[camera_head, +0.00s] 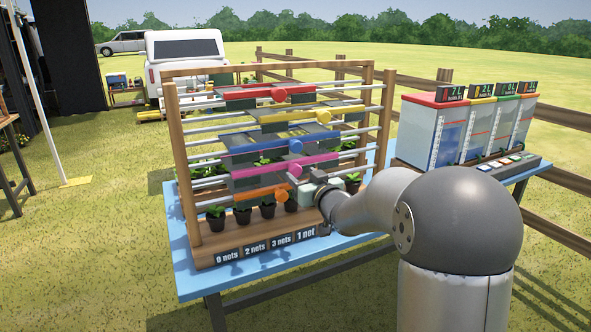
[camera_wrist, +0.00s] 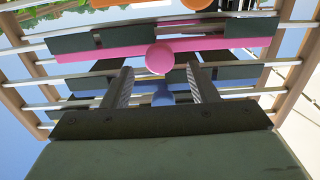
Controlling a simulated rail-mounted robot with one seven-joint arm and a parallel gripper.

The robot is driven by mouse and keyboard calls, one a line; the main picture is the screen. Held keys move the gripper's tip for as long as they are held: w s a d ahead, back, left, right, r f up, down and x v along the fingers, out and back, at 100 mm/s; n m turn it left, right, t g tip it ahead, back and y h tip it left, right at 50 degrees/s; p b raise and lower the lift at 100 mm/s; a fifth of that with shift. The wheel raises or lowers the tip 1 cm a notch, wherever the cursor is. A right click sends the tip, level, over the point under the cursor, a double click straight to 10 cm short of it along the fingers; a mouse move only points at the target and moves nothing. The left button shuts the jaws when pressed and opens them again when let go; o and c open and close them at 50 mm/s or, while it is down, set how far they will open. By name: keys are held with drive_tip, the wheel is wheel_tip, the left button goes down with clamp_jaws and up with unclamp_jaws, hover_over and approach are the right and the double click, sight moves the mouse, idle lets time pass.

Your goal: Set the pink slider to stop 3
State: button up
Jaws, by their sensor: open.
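The pink slider (camera_head: 262,170) is a pink bar on a grey panel, hung on the rails of a wooden rack. Its round pink knob (camera_head: 306,168) sits toward the right end of the bar. In the wrist view the pink knob (camera_wrist: 160,58) lies just past the fingertips, centred between them. My gripper (camera_wrist: 161,72) is open, with one finger on each side and nothing held. In the head view my gripper (camera_head: 312,181) is at the rack's front, near the pink knob, its fingers partly hidden. I cannot make out stop marks for the pink slider.
Red (camera_head: 270,92), yellow (camera_head: 305,113) and blue (camera_head: 268,139) sliders hang above; an orange slider (camera_head: 255,193) hangs just below. Potted plants (camera_head: 242,214) stand behind net-count labels (camera_head: 267,245). Coloured tanks (camera_head: 462,130) stand on the table at right.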

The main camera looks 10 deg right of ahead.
sight(297, 171)
drive_tip(key=x, duration=0.5)
